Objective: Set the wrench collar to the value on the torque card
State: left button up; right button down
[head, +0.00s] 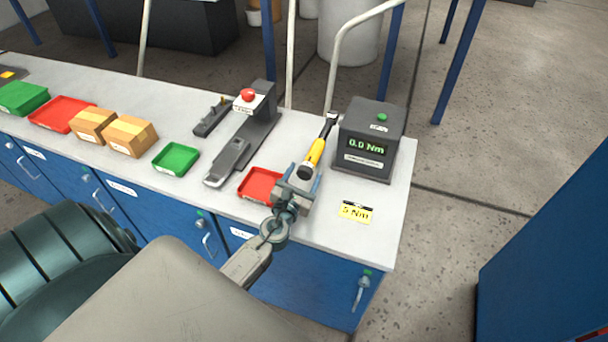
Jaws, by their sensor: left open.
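In the head view a torque wrench with a yellow body and a black collar end (315,155) lies on the bench near its right end, its head pointing to the back. My left gripper (303,182) is open at the near end of the wrench, close to the black collar; I cannot tell whether they touch. The torque card (355,212) is yellow and white, reads "5 Nm", and lies to the right of the gripper. A dark tester box (370,140) stands behind the card, its green display showing "0.0 Nm". My right gripper is not in view.
A red tray (262,184) sits just left of the gripper. A grey stand with a red button (248,96), a green tray (176,159) and cardboard boxes (130,136) stand further left. The bench top (390,235) is clear around the card, near its right edge.

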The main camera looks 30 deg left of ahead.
pick_arm(q)
jog(key=b+v, duration=0.3)
jog(key=v, duration=0.7)
